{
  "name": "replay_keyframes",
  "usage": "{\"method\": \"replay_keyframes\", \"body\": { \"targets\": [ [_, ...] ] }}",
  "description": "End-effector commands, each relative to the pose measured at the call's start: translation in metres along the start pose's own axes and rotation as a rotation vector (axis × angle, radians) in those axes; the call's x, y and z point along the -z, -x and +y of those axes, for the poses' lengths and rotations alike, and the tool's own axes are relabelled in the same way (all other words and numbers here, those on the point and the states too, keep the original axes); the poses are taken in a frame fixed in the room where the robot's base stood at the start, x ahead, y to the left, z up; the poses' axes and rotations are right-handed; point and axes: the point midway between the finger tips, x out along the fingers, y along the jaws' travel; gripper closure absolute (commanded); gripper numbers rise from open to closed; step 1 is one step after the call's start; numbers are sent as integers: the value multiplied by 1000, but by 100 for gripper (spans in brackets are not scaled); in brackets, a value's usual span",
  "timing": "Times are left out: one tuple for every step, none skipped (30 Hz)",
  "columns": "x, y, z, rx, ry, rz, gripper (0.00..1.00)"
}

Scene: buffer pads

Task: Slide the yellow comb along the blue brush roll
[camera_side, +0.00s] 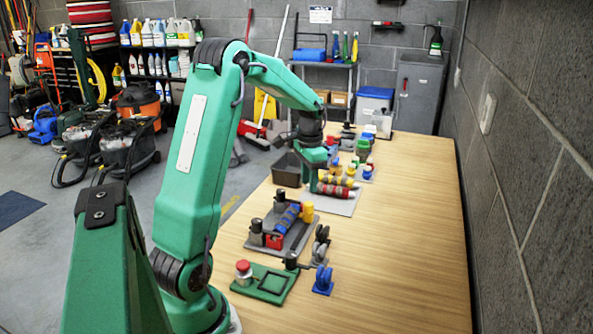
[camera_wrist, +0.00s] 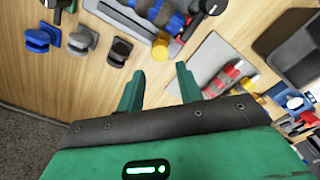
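The blue brush roll (camera_side: 288,219) lies between dark posts on a dark grey plate (camera_side: 297,240) in the side view. The yellow comb (camera_side: 307,212) is at the roll's far right end; whether it touches the roll is unclear. In the wrist view the blue roll (camera_wrist: 172,19) is at the top, partly cut off, and the yellow comb (camera_wrist: 160,47) is just below it. My gripper (camera_side: 313,186) is beyond this plate, beside another plate with red and yellow rolls. In the wrist view my gripper (camera_wrist: 158,86) has its fingers apart with nothing between them.
A red block (camera_side: 274,241) sits at the roll's near end. A green base with a red button (camera_side: 243,266) and blue, grey and black wheel pieces (camera_side: 322,280) stand nearer. A dark bin (camera_side: 286,171) is left of my gripper. The table's right side is clear.

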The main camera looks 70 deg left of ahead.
Motion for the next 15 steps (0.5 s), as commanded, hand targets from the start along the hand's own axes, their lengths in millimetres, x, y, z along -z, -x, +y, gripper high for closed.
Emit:
{"method": "replay_keyframes", "body": {
  "targets": [
    [0, -4, 0, -1, 0, -1, 65],
    [0, -7, 0, -1, 0, -2, 65],
    [0, -11, 0, -2, 0, -2, 65],
    [0, -14, 0, -2, 0, -2, 65],
    [0, -18, 1, -2, 0, -3, 65],
    [-1, -23, 1, -3, 0, -4, 65],
    [-1, -26, 1, -2, 0, -3, 65],
    [0, -30, 1, -2, 0, -3, 65],
    [0, -35, 1, -2, 0, -3, 65],
    [0, -39, 1, -2, 0, -3, 65],
    [0, -43, 1, -2, 0, -3, 65],
    [-1, -47, 1, -2, 0, -3, 65],
    [-1, -51, 1, -2, 0, -3, 65],
    [0, -54, 1, -2, 0, -2, 65],
    [-1, -58, 1, -2, 0, -3, 65]
  ]
}}
